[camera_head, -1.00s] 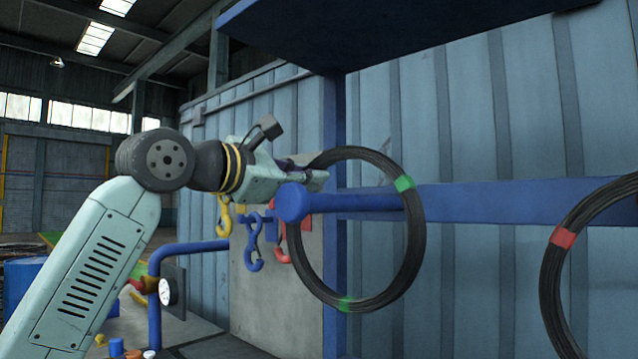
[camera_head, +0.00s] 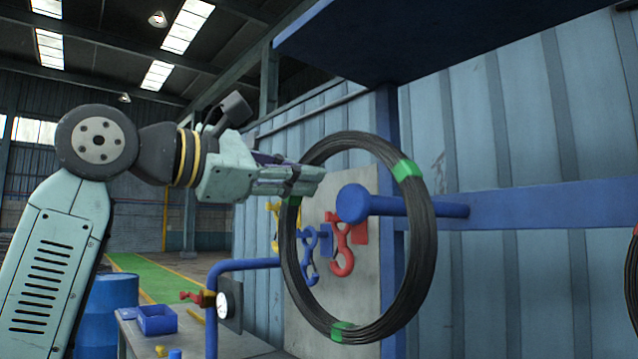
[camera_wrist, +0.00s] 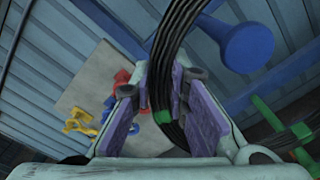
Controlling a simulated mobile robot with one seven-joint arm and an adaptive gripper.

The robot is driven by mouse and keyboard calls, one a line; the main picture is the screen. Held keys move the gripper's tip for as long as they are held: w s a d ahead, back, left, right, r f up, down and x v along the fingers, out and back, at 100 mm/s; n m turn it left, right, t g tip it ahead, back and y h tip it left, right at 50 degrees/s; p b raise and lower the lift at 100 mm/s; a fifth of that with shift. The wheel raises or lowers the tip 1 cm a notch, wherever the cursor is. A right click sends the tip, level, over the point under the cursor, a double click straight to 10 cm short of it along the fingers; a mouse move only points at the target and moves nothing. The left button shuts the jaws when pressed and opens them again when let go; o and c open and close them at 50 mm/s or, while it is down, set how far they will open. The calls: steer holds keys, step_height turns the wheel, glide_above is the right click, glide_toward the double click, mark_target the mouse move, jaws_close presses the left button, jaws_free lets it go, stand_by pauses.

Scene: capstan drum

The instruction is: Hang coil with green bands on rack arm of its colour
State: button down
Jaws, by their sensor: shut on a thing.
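My gripper (camera_head: 308,182) is shut on the black wire coil with green bands (camera_head: 432,265), at the coil's upper left side. The coil hangs upright. In the wrist view, the coil (camera_wrist: 178,52) runs between the purple finger pads, with a green band near them. A blue rack arm with a round end knob (camera_head: 352,203) shows through the coil's opening; the coil's right side crosses the arm. I cannot tell whether the coil is around it. In the wrist view, the blue knob (camera_wrist: 246,46) is close to the coil's right. Green bar-like parts (camera_wrist: 268,114) show at the lower right.
A blue rail (camera_head: 540,206) and post carry the rack arm, under a blue overhead panel (camera_head: 420,35). Yellow, blue and red hooks (camera_head: 341,245) hang on a grey board behind. A blue pipe with a gauge (camera_head: 222,303) stands lower left. Another coil shows at the right edge.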

steer(key=r+p+v, duration=0.1)
steer(key=p+v, duration=0.3)
steer(key=v, duration=0.8)
stand_by(0.4)
